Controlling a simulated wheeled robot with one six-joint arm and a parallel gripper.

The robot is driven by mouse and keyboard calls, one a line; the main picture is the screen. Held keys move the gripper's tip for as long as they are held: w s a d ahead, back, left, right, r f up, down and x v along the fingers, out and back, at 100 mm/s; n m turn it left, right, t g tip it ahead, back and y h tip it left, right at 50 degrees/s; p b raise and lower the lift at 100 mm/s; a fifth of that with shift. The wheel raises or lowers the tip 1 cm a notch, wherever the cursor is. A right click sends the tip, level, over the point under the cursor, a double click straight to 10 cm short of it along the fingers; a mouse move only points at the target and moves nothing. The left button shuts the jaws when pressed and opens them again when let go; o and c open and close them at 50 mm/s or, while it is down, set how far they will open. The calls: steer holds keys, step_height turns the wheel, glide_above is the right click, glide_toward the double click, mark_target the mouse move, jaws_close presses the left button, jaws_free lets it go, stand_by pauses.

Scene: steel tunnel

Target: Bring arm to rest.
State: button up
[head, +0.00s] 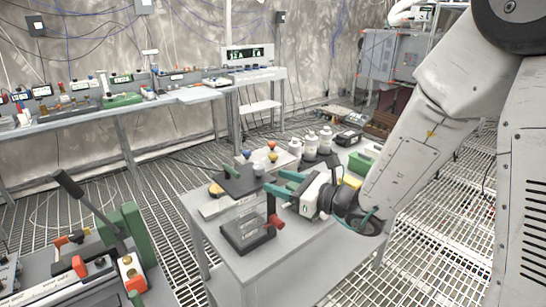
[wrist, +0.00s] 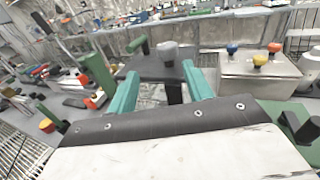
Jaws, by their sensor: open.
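My arm (head: 425,140) reaches down from the upper right in the head view. My gripper (head: 273,182) is over a small grey table (head: 290,262). Its two teal fingers also show in the wrist view (wrist: 160,72), spread apart with nothing held between them.
A box with coloured knobs (head: 270,158) and several white bottles (head: 325,140) stand behind my gripper. A second bench with a black lever (head: 85,205) and green block is at lower left. A long bench (head: 110,112) lines the back wall. Grated floor lies between.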

steer(key=s+n+g+h, duration=0.3)
steer(key=s+n+g, duration=1)
steer(key=s+n, duration=0.55)
steer(key=s+d+r+n+t+h, duration=0.1)
steer(key=s+d+r+n+h, duration=0.1)
steer(key=d, duration=0.4)
steer(key=s+d+r+n+t+h, duration=0.1)
steer(key=s+d+r+n+h, duration=0.1)
steer(key=s+d+h, duration=0.3)
steer(key=s+d+r+n+t+h, duration=0.1)
steer(key=s+d+h, duration=0.3)
steer(key=d, duration=0.4)
steer(key=shift+d+r+n+t, duration=0.35)
steer(key=shift+r+n, duration=0.4)
steer(key=shift+r, duration=0.15)
